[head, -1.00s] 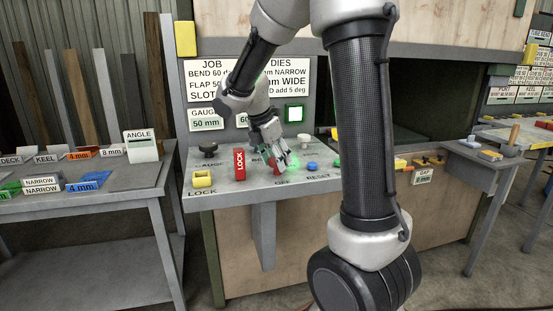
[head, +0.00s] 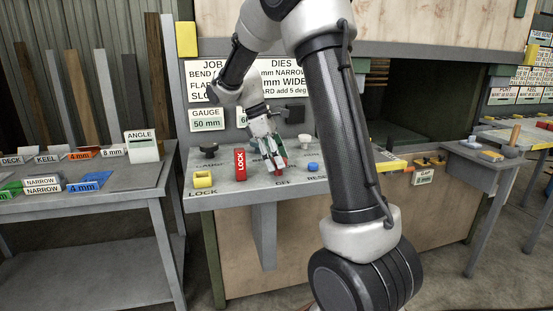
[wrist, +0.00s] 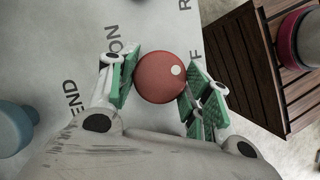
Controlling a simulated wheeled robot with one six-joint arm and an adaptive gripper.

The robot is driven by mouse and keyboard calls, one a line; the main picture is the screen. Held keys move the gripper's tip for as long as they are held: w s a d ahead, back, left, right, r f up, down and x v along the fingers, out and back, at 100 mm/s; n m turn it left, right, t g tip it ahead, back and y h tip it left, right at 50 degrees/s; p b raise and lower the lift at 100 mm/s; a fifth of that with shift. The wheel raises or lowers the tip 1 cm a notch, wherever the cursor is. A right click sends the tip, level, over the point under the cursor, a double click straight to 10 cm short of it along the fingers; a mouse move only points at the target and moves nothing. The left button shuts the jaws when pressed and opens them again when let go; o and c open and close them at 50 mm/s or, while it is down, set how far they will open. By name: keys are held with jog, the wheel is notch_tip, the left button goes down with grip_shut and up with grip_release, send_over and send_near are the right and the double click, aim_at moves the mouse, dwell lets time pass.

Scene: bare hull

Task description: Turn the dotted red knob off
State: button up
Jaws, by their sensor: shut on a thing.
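The red knob (wrist: 158,77) sits between my gripper's fingertips in the wrist view, its white dot at its right side, on the side of a label partly hidden to a letter "F". The "ON" label is at its upper left. My gripper (wrist: 156,88) is shut on it, with green pads at its left and right. In the head view the red knob (head: 277,169) stands on the grey panel just above the "OFF" label, partly covered by my gripper (head: 271,158), which reaches down from above.
A blue knob (head: 313,166) and a pale knob (head: 305,141) are to the right. The square lamp (head: 295,114) behind is dark. My arm hides part of the panel's right side.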

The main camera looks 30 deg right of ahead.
jog(key=shift+w+m+g+y, duration=0.1)
jog(key=shift+m+g+y, duration=0.35)
jog(key=shift+m, duration=1.35)
jog(key=shift+y, duration=0.25)
jog(key=o, duration=1)
jog(key=v, duration=1.2)
